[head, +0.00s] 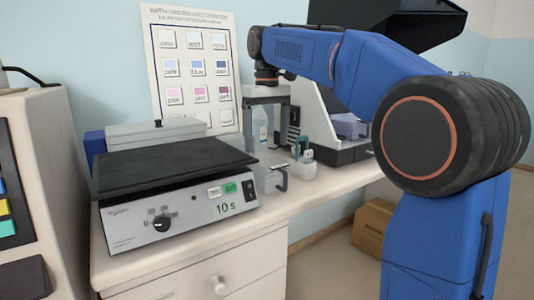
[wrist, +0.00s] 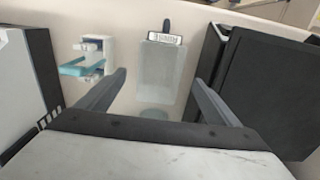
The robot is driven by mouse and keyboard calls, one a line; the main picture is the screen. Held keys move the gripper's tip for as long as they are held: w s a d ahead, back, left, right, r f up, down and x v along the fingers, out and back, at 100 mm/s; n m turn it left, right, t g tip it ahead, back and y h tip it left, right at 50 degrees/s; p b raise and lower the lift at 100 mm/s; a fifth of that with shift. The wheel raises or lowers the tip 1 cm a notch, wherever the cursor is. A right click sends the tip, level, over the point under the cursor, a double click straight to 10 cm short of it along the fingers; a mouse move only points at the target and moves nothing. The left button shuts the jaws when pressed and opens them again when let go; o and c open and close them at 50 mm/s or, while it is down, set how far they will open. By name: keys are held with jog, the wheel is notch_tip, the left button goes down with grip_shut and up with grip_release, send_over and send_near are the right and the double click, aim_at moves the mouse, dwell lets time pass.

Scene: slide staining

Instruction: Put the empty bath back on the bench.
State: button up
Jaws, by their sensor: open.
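A small translucent grey bath (head: 269,179) with a dark handle stands on the bench, close to the right side of the shaker. My gripper (head: 264,138) points down over the bench, just behind the bath in the head view. In the wrist view my gripper (wrist: 160,76) is open, with its fingers apart on either side of the bath's near part; I see no contact.
The shaker (head: 175,195), reading "10 s", stands left of the bath. A white holder with teal parts (head: 303,165) stands to its right, also seen in the wrist view (wrist: 88,60). A clear bottle (head: 260,122) is behind. Bare bench (head: 335,186) lies in front right.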

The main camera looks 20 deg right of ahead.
jog(key=shift+r, duration=0.6)
jog(key=t, duration=0.1)
send_over(282, 169)
notch_tip(282, 169, down, 3)
jog(key=shift+s+f+m, duration=0.1)
jog(key=shift+f+m, duration=0.05)
jog(key=shift+m, duration=0.25)
jog(key=s+d+f+m+t, duration=0.1)
jog(key=s+d+f+t, duration=0.1)
jog(key=s+f, duration=1)
jog(key=s+d+f+m+t, duration=0.1)
jog(key=s+d+f, duration=0.1)
jog(key=s+f, duration=1.1)
notch_tip(282, 169, down, 2)
jog(key=shift+s+d+m+t, duration=0.15)
jog(key=shift+d+m+t, duration=0.25)
jog(key=shift+c, duration=0.3)
